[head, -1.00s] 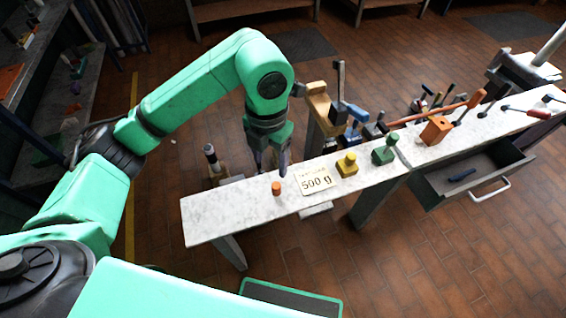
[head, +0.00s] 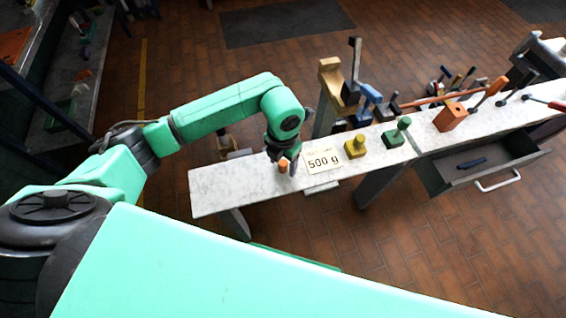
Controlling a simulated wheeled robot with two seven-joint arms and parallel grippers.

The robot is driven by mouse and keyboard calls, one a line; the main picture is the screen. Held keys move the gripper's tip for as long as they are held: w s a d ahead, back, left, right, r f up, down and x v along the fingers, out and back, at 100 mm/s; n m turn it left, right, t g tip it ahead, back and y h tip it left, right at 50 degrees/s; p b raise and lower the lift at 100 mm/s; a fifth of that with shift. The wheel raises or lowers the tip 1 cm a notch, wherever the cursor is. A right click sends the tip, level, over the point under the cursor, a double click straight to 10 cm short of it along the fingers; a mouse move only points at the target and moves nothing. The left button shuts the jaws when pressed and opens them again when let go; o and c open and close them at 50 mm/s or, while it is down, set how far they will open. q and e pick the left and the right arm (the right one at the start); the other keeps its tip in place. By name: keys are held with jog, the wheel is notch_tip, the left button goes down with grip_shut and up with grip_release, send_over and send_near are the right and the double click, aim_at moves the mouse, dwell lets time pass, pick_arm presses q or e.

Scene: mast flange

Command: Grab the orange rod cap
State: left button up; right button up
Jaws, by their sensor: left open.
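The orange rod cap (head: 283,166) is a small orange cylinder standing on the pale marbled bench top, left of the "500 g" card (head: 323,160). My left gripper (head: 283,163) has come down at the cap from behind, pointing downward. Its dark fingers are open and show on either side of the cap. I cannot tell whether they touch it. My right gripper is not in view.
Right of the card stand a yellow knobbed block (head: 355,145) and a green one (head: 397,133). An orange block (head: 450,116) and tools lie farther right. An open drawer (head: 490,165) juts out below. The bench top's left end (head: 215,188) is clear.

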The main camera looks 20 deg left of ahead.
pick_arm(q)
grip_shut()
